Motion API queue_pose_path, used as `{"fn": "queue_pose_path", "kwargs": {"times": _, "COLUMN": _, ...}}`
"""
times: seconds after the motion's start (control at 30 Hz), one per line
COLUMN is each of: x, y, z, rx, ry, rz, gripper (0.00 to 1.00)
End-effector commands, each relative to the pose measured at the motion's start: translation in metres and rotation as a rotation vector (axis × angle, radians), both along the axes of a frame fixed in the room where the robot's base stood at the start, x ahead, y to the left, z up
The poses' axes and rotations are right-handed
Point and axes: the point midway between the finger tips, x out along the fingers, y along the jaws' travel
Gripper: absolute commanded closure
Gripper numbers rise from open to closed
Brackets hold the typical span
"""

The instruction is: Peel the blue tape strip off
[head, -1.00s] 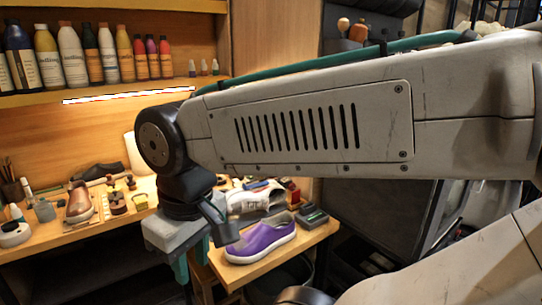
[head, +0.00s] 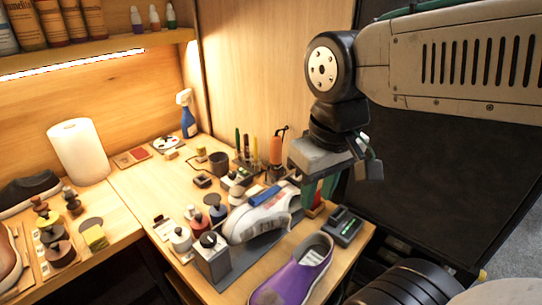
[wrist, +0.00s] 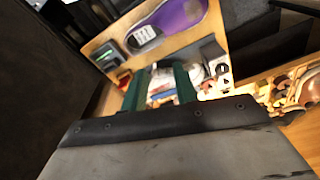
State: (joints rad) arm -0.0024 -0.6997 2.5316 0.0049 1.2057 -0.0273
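The blue tape strip (head: 267,194) lies across the upper of a white sneaker (head: 258,219) on the workbench. The sneaker rests on a dark grey mat (head: 238,262). My gripper (head: 317,197) points down at the right end of the sneaker, apart from the tape; its green fingers partly overlap in the head view. In the wrist view my gripper (wrist: 160,72) has its two green fingers apart, with the white sneaker (wrist: 163,77) partly visible between and beyond them. I see nothing held. The tape is not clear in the wrist view.
A purple shoe (head: 292,272) stands at the bench's front edge. A dark charger-like box (head: 342,227) is right of the sneaker.

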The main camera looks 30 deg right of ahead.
Motion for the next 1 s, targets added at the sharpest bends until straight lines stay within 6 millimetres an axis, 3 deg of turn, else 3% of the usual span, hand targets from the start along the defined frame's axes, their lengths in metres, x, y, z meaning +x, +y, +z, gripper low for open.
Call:
{"fn": "queue_pose_path", "kwargs": {"times": 0.27, "x": 0.097, "y": 0.007, "z": -0.017, "rx": 0.03, "ry": 0.067, "rz": 0.135, "gripper": 0.71}}
{"fn": "queue_pose_path", "kwargs": {"times": 0.5, "x": 0.175, "y": 0.013, "z": -0.058, "rx": 0.055, "ry": 0.104, "rz": 0.242, "gripper": 0.71}}
{"fn": "queue_pose_path", "kwargs": {"times": 0.7, "x": 0.205, "y": 0.018, "z": -0.082, "rx": 0.065, "ry": 0.118, "rz": 0.288, "gripper": 0.71}}
{"fn": "queue_pose_path", "kwargs": {"times": 1.0, "x": 0.208, "y": 0.022, "z": -0.113, "rx": 0.068, "ry": 0.122, "rz": 0.298, "gripper": 0.71}}
